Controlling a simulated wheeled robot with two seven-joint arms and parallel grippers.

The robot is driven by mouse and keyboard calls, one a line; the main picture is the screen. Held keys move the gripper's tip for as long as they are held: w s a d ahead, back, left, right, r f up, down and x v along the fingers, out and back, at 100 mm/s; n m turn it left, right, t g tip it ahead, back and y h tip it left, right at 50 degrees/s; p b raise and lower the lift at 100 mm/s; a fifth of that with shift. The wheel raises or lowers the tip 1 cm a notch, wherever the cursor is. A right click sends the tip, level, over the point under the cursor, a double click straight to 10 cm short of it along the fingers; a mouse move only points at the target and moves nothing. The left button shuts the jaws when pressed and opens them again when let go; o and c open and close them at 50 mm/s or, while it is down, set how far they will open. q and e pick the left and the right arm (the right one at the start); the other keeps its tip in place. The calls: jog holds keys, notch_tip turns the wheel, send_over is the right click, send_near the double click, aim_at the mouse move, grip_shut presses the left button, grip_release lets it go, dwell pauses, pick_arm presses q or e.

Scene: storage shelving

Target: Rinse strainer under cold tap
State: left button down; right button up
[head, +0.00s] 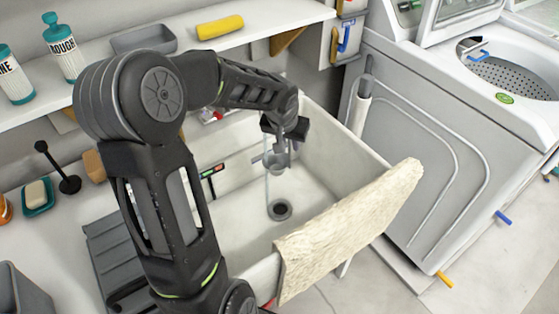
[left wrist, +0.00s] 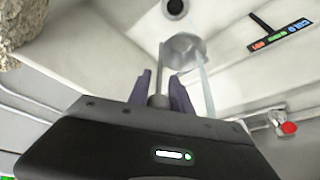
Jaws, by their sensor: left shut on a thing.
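My left gripper (head: 284,140) is shut on the handle of a small metal strainer (head: 275,161) and holds it inside the sink, above the drain. In the left wrist view the strainer (left wrist: 183,51) sits beyond my gripper's fingers (left wrist: 161,92), its handle between them. A thin pale stream of water (left wrist: 206,95) runs by the strainer's edge; I cannot tell how much lands in its bowl. A red tap knob (left wrist: 289,128) shows at the lower right. A label with a red and a blue part (left wrist: 281,35) is on the sink wall. The spout is hidden.
A cream towel (head: 345,232) hangs over the sink's front rim. The white sink (head: 325,145) has a dark drain (head: 279,210). A shelf (head: 290,22) with bottles and a yellow roll is behind. A washing machine (head: 440,130) stands at right.

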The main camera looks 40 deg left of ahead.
pick_arm(q)
jog(key=shift+d, duration=0.1)
pick_arm(e)
jog(key=shift+f, duration=0.1)
